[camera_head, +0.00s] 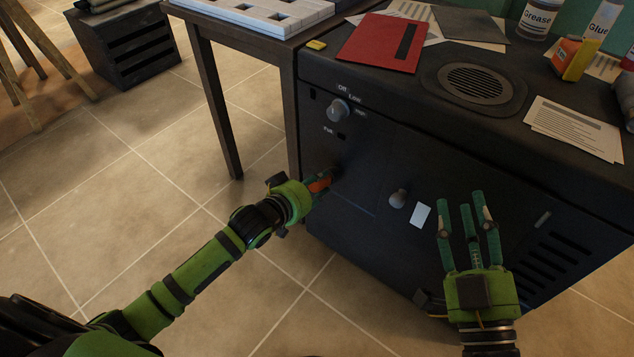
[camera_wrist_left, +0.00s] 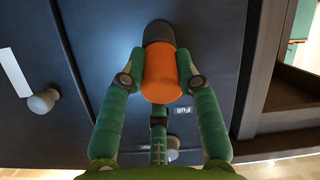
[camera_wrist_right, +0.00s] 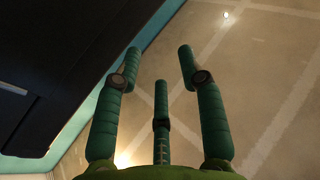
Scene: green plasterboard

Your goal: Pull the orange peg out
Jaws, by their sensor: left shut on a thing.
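The orange peg (camera_wrist_left: 160,75) shows clearly in the left wrist view, with a dark grey end (camera_wrist_left: 158,32) against the dark front panel of the cabinet. In the head view only a little of the orange peg (camera_head: 319,184) shows, at the panel's left side. My left gripper (camera_head: 322,182) is shut on it, with fingers on both sides of the orange part in the left wrist view (camera_wrist_left: 160,82). How deep the peg sits in the panel is hidden. My right gripper (camera_head: 467,205) is open and empty in front of the panel's right part.
The dark cabinet (camera_head: 400,158) carries a knob (camera_head: 338,110) above the peg, a round grey knob (camera_head: 397,198) and a white label (camera_head: 420,214). A red folder (camera_head: 376,42), papers, a grease jar (camera_head: 537,18) and glue stand on top.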

